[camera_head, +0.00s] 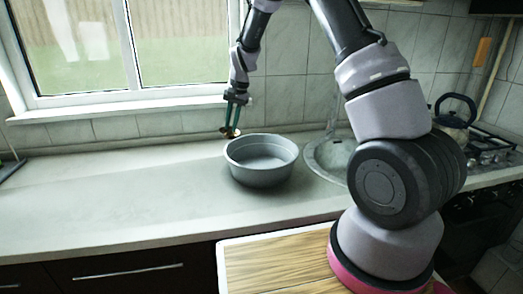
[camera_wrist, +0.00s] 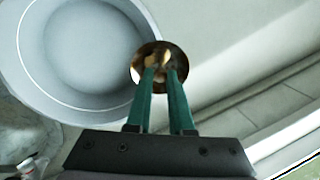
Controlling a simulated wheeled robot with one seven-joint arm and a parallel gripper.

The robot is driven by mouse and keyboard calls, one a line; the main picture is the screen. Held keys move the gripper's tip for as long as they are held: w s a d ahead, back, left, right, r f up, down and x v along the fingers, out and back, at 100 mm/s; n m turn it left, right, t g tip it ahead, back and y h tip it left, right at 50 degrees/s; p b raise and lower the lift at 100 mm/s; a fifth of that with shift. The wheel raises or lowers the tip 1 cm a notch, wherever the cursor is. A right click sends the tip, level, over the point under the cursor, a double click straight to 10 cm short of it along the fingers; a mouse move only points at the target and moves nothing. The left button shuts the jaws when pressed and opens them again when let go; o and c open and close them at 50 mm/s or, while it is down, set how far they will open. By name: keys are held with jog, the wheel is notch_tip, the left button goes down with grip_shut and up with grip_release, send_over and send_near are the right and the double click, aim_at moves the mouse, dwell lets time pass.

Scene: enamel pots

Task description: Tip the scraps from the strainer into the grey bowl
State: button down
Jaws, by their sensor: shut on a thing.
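The strainer is a small round brown-gold piece in the wrist view (camera_wrist: 181,56), with pale tan bits showing inside it. My gripper (camera_wrist: 163,76) has its green fingers shut on the strainer. In the head view the strainer (camera_head: 230,134) hangs under my gripper (camera_head: 232,126), at the left back edge of the grey bowl. The grey bowl (camera_head: 262,160) stands upright on the counter and its visible inside looks empty. It also shows in the wrist view (camera_wrist: 80,50), to the left of the strainer. The fingers partly hide the strainer.
The counter (camera_head: 120,195) is clear to the left of the bowl. A round sink (camera_head: 325,160) lies close to its right. The window sill (camera_head: 120,106) and tiled wall are behind. A kettle (camera_head: 453,115) stands on the hob at the right.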

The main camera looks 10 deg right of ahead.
jog(key=shift+s+d+r+y, duration=0.1)
jog(key=shift+d+y, duration=0.3)
jog(key=shift+d, duration=0.1)
jog(key=shift+s+d+r+y, duration=0.1)
jog(key=shift+d+y, duration=0.3)
jog(key=shift+d, duration=0.05)
jog(key=shift+s+d+r+t+y, duration=0.1)
jog(key=shift+s+d+t+y, duration=0.15)
jog(key=shift+d+y, duration=0.35)
jog(key=shift+d, duration=0.3)
jog(key=shift+s+d+y, duration=0.1)
jog(key=shift+d+y, duration=0.15)
jog(key=shift+y, duration=0.05)
jog(key=shift+d+t, duration=0.25)
jog(key=shift+s+d+r+y, duration=0.15)
jog(key=shift+s+d+y, duration=0.1)
jog(key=shift+d+y, duration=0.45)
jog(key=shift+s+d+t+y+p, duration=0.15)
jog(key=shift+d+t+y+p, duration=0.25)
jog(key=shift+d+y, duration=0.3)
jog(key=shift+s+d+t+y+p, duration=0.15)
jog(key=shift+d+t+y, duration=0.3)
jog(key=shift+y, duration=0.85)
jog(key=shift+s+d+t+y+p, duration=0.2)
jog(key=shift+d+y, duration=0.4)
jog(key=shift+y, duration=0.7)
dwell(0.9)
jog(key=shift+s+d+f+y, duration=0.1)
jog(key=shift+d+f+y, duration=0.15)
jog(key=shift+d+y, duration=0.35)
